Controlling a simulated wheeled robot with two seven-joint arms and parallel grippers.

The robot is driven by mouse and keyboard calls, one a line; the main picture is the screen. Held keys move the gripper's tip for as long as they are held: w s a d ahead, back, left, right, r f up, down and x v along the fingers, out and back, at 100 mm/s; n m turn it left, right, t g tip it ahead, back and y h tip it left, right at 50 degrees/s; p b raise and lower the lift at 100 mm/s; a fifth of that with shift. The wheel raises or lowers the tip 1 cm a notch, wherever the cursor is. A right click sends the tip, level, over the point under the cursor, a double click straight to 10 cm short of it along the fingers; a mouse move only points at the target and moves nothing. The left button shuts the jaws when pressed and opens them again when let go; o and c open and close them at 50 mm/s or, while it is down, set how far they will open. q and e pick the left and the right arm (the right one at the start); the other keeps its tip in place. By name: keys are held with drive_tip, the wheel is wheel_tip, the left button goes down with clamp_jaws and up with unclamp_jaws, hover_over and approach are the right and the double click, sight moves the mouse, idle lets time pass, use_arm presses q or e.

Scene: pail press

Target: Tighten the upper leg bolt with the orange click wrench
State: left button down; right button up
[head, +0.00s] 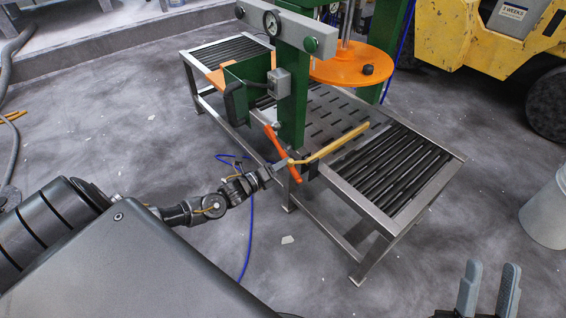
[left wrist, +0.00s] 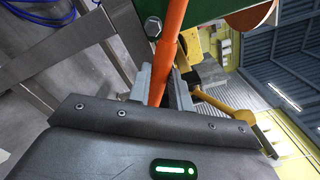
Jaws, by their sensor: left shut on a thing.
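The orange click wrench (head: 278,143) stands at a slant in front of the green press leg (head: 292,95), its upper end close against the leg. My left gripper (head: 286,167) is shut on the wrench's lower part. The left wrist view shows the wrench (left wrist: 168,45) running up between the fingers of my left gripper (left wrist: 158,78). A grey bolt head (left wrist: 152,26) shows on the green leg beside the wrench there. I cannot tell whether the wrench's head is seated on a bolt. My right gripper (head: 488,288) is open and empty at the lower right.
A yellow lever (head: 335,144) sticks out just right of the wrench. A roller table (head: 440,160) runs behind, with an orange press plate (head: 345,68) above it.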

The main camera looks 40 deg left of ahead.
use_arm(q)
drive_tip(key=shift+p+v, duration=0.95)
drive_tip(key=shift+v, duration=1.45)
